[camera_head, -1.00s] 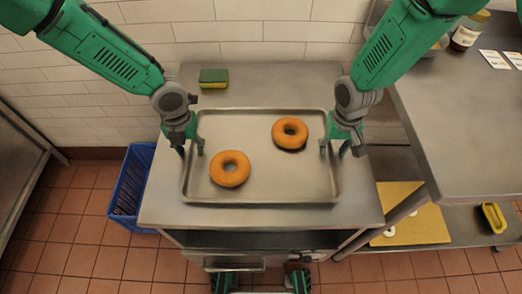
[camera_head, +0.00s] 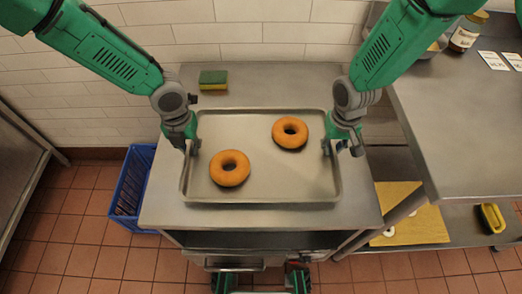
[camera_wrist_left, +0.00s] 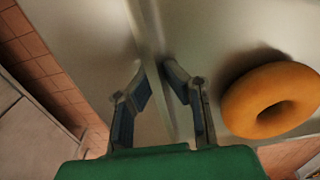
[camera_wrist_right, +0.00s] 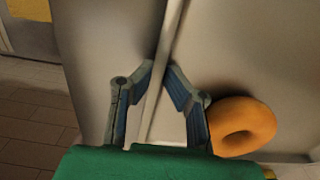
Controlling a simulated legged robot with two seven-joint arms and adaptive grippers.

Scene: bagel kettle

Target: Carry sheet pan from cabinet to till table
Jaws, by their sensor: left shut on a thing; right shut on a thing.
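The sheet pan (camera_head: 262,186) is a grey metal tray lying flat over the steel cabinet top (camera_head: 160,207); I cannot tell whether it touches it. Two bagels lie on the pan, one at left (camera_head: 230,168) and one at upper right (camera_head: 290,132). My left gripper (camera_head: 187,146) is shut on the pan's left rim, with a finger on each side of it in the left wrist view (camera_wrist_left: 160,75). My right gripper (camera_head: 342,146) is shut on the pan's right rim, which also runs between the fingers in the right wrist view (camera_wrist_right: 162,72).
A green and yellow sponge (camera_head: 213,80) lies behind the pan. A blue crate (camera_head: 132,190) stands on the floor at left. A steel table (camera_head: 460,130) is at right, with a yellow board (camera_head: 415,222) on its lower shelf. Tiled wall is behind.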

